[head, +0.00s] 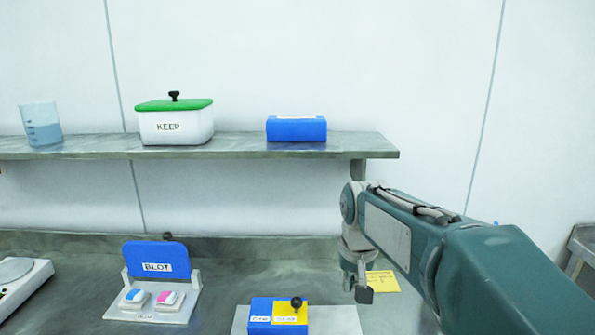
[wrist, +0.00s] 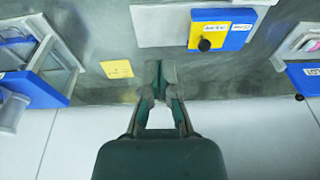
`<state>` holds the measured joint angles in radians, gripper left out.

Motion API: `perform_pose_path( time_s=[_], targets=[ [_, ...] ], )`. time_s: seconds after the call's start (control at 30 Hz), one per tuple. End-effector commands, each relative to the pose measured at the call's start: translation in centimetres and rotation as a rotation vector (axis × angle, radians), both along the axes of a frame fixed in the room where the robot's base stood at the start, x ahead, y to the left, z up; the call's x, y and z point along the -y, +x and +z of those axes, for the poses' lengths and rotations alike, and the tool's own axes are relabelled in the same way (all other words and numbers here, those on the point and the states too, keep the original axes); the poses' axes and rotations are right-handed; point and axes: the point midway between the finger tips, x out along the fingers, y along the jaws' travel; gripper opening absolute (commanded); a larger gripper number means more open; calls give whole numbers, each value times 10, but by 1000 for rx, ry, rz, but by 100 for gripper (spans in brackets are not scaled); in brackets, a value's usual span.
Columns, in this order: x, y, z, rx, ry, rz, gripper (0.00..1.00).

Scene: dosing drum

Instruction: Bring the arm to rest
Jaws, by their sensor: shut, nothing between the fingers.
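My arm reaches in from the right of the head view, with its wrist bent down over the bench. My gripper (head: 357,285) hangs just left of a yellow note (head: 382,281) and right of the blue-and-yellow block. The wrist view shows the gripper's fingers (wrist: 161,85) together, with nothing between them. They point at the grey bench, beside the yellow note (wrist: 117,69). In the head view the fingertips are small and partly hidden by the wrist.
A blue-and-yellow block (head: 277,311) with a black knob sits on a pale plate. A blue BLOT flap (head: 156,260) stands behind two small pads. A scale (head: 20,275) is far left. The shelf (head: 230,145) above holds a beaker (head: 42,125), KEEP box (head: 176,126) and blue box (head: 296,129).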

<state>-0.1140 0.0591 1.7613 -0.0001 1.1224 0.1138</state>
Motion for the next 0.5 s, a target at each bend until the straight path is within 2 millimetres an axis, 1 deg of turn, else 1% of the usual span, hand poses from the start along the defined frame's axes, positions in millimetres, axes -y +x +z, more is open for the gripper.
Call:
perform_pose_path(
  time_s=[0.03,0.23,0.37,0.5],
  targets=[
    [6,-17,7,22,1,-2,0],
    [23,-76,17,97,0,-3,0],
    [32,-114,16,145,-2,-5,0],
    [40,-154,8,199,-7,-5,0]
  ],
)
